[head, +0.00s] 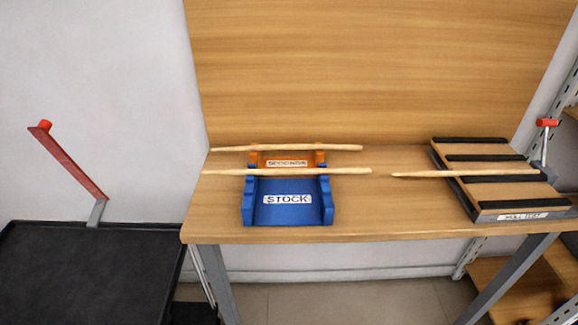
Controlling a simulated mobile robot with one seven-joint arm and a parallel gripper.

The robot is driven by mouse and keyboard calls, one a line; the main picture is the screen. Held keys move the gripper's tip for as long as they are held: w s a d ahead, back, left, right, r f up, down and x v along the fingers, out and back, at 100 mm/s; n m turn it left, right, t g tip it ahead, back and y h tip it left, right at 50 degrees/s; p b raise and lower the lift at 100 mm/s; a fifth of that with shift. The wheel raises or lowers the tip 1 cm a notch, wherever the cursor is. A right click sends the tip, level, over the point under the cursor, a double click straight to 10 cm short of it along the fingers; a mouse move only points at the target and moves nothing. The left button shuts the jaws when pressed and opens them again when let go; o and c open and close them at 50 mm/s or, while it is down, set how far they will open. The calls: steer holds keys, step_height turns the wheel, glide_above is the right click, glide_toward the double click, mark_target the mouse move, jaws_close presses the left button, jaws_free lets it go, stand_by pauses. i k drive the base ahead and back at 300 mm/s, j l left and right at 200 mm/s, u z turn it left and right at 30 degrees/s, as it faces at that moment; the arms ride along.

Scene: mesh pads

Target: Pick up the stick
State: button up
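Three light wooden sticks are in the head view. One stick (225,171) lies across the blue holder labelled STOCK (290,213), its ends sticking out on both sides. A second stick (335,148) lies behind it across the orange holder labelled SECONDS (288,155). A third stick (425,174) lies on the wooden board with black strips (495,193) at the right, its left end jutting past the board's edge. The board's front label is too small to read surely. My gripper is not in view.
A tall wooden panel (370,70) stands behind. A red-handled post (546,130) rises at the board's back right. At left, a red slanted bar (75,165) stands at a dark surface (80,270).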

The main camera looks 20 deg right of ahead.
mark_target(453, 172)
steer(key=z, duration=0.75)
